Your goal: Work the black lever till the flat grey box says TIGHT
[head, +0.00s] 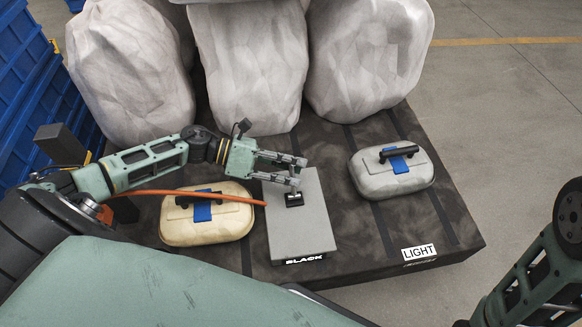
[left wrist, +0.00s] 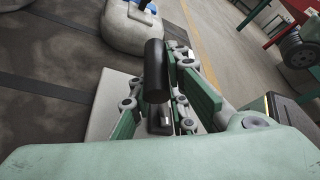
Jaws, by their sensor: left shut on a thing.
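The flat grey box (head: 312,228) lies on the dark platform, in the middle of the head view. The small black and white sign (head: 305,260) on its front edge appears to read SLACK. The black lever (head: 294,199) stands on top of the box. In the left wrist view its dark cylindrical grip (left wrist: 155,72) shows between the fingers. My left gripper (head: 297,172) is over the box, shut on the lever. The fingers hide part of it in the head view. My right gripper is out of view; only part of that arm shows at the lower right.
A cream case (head: 207,228) with a blue strap sits left of the box, and a grey case (head: 395,180) right of it. Large pale rock-like lumps (head: 245,60) stand behind. A LIGHT label (head: 418,252) is on the platform's front edge (head: 445,254). Open floor lies to the right.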

